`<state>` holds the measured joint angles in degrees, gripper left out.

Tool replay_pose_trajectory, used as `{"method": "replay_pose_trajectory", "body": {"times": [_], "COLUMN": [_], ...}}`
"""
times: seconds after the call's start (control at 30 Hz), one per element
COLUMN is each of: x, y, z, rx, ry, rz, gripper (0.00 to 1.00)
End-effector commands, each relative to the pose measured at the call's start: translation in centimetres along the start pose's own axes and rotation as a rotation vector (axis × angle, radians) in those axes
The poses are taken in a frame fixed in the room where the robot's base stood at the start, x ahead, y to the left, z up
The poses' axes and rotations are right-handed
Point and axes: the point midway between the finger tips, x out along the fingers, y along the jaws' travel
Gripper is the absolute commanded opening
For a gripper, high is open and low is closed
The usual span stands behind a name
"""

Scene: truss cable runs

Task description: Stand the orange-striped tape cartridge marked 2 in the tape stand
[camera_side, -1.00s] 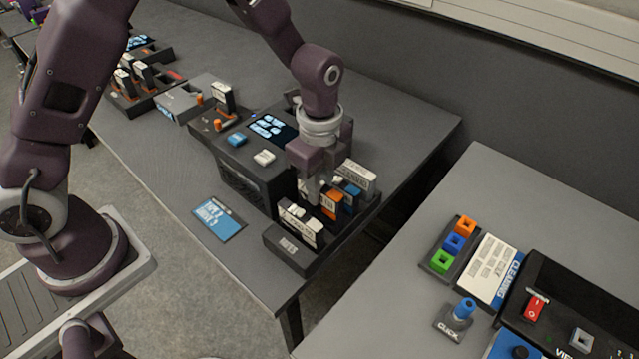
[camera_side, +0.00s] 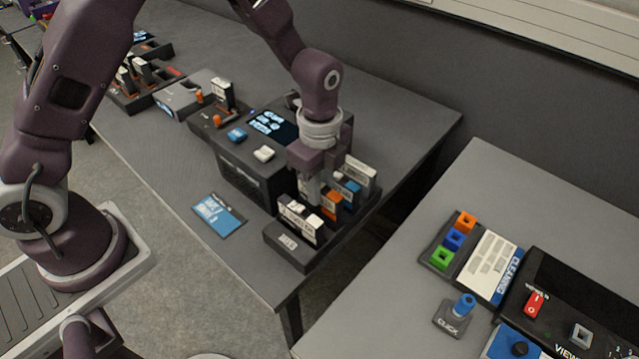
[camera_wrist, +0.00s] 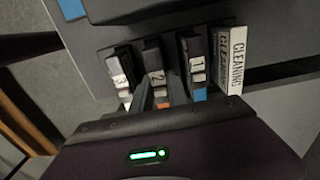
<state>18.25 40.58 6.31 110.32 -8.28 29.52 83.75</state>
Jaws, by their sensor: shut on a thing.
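The orange-striped cartridge marked 2 (camera_side: 332,206) stands upright in the dark tape stand (camera_side: 284,248), between the white-striped cartridge marked 3 (camera_side: 299,224) and the blue-striped one marked 1 (camera_side: 349,190). In the wrist view, the top of cartridge 2 (camera_wrist: 154,66) is in the middle of the row, level with its neighbours. My gripper (camera_side: 313,190) is over the stand, shut on cartridge 2.
The cleaning cartridge (camera_side: 358,176) stands at the far end of the row. A black machine with a screen and buttons (camera_side: 262,150) stands close to the left of the stand. A blue card (camera_side: 218,214) lies near the table edge. A second table stands at right.

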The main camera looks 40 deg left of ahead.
Motion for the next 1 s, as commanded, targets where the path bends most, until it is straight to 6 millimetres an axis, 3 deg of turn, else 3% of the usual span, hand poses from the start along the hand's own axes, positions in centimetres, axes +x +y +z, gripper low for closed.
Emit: {"method": "replay_pose_trajectory", "body": {"times": [1.0], "x": [1.4], "y": [0.0], "z": [0.0], "rx": [-0.002], "ry": [0.0], "rz": [0.0], "gripper": [0.0]}}
